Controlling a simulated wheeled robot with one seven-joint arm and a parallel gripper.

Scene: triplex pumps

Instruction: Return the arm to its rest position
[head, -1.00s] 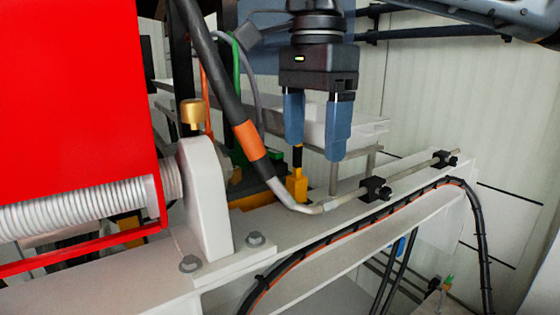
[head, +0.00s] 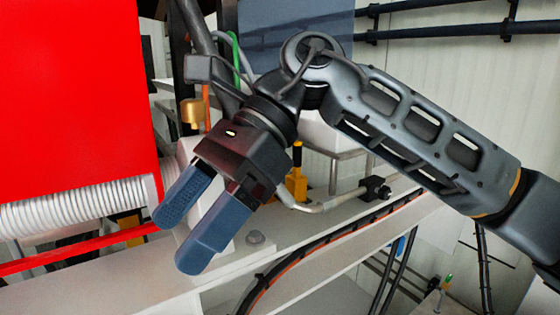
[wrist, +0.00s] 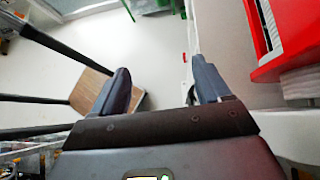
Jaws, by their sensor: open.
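My gripper (head: 200,232) is open and empty in the head view. Its two blue fingers are apart and point down and to the left, in front of the white beam with the bolts. My dark arm comes in from the right edge and bends at the wrist at upper middle. In the wrist view my gripper (wrist: 161,88) also shows open, with nothing between its fingers and pale floor beyond them.
A red panel (head: 75,90) and a ribbed grey hose (head: 80,205) stand at left, close to the fingers. A white beam (head: 130,285) with a cable runs below. A brass knob (head: 192,112) is behind.

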